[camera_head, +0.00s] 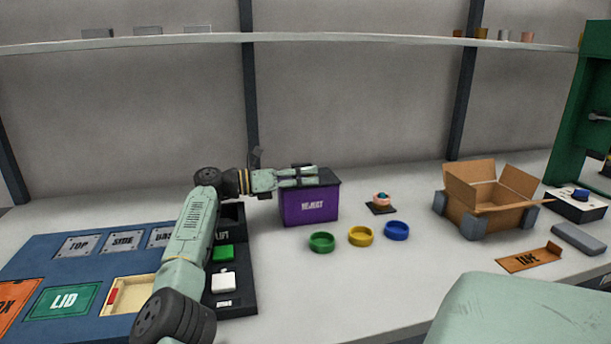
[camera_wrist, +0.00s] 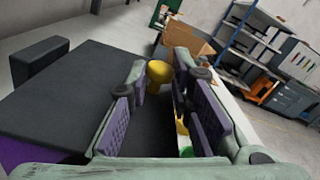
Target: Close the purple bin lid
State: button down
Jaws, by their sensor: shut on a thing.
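The purple bin (camera_head: 309,207), labelled REJECT, stands upright on the table near the middle of the head view. Its black lid (camera_head: 326,178) lies flat, or nearly so, across the top; I cannot tell whether a small gap is left. In the wrist view the dark lid (camera_wrist: 80,95) fills the left side, with a black block (camera_wrist: 40,60) on it and the purple bin wall (camera_wrist: 25,152) below. My gripper (camera_head: 305,176) is at the lid's top. Its purple-padded fingers (camera_wrist: 158,125) are a little apart, with a dark part of the lid between them.
An open cardboard box (camera_head: 485,215) stands further right. A blue board (camera_head: 55,250) with labelled plates lies left. A shelf (camera_head: 350,38) runs along the back wall.

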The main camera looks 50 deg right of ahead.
jog(key=shift+s+f, duration=0.1)
jog(key=shift+f, duration=0.05)
jog(key=c, duration=1.4)
grip_release()
jog(key=shift+c, duration=0.2)
jog(key=shift+a, duration=0.1)
jog(key=v, duration=1.2)
